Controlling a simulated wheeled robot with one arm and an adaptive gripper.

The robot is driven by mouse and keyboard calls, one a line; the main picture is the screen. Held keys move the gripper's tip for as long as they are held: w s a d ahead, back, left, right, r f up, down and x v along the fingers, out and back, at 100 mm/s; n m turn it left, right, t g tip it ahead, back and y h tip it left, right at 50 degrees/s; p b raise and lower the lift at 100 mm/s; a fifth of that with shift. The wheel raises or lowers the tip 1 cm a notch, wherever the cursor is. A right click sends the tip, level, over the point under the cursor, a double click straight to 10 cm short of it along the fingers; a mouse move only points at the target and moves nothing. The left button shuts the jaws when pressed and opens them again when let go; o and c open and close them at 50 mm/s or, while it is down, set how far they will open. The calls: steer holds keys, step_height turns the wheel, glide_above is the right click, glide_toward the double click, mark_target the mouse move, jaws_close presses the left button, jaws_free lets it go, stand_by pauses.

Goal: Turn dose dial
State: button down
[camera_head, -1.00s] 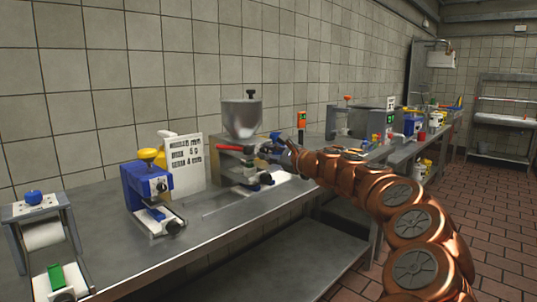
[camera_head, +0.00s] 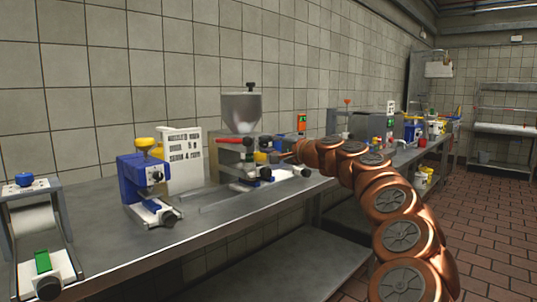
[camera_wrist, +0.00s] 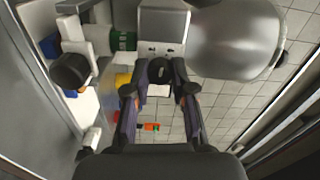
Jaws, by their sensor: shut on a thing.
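The dosing machine (camera_head: 232,158) stands on the steel bench, with a grey hopper (camera_head: 242,110) on top and a red-handled lever on its upper front. My gripper (camera_head: 281,158) is at the right side of this machine, small and partly lost against it. In the wrist view my gripper (camera_wrist: 160,90) has its two dark fingers around a small dark knob, which looks like the dose dial (camera_wrist: 159,70), below a grey metal block (camera_wrist: 164,25). The hopper (camera_wrist: 235,38) is to the right there. Any marks on the dial are too small to read.
A white sign (camera_head: 183,160) and a blue machine (camera_head: 143,178) stand left of the dosing machine. A roll stand (camera_head: 35,220) is at the near left. More machines line the bench at the right. The tiled floor (camera_head: 490,195) right of the bench is clear.

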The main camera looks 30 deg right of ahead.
steer(key=n+b, duration=0.3)
steer(key=n, duration=0.2)
steer(key=shift+f+b, duration=0.15)
steer(key=shift+b, duration=0.25)
steer(key=shift+a+n+b, duration=0.1)
steer(key=shift+n+b, duration=0.5)
steer(key=shift+n, duration=0.3)
steer(key=shift+r, duration=0.2)
steer(key=c, duration=1)
jaws_free()
steer(key=shift+o, duration=0.2)
steer(key=shift+s, duration=0.1)
steer(key=v, duration=1.1)
steer(key=shift+s, duration=0.4)
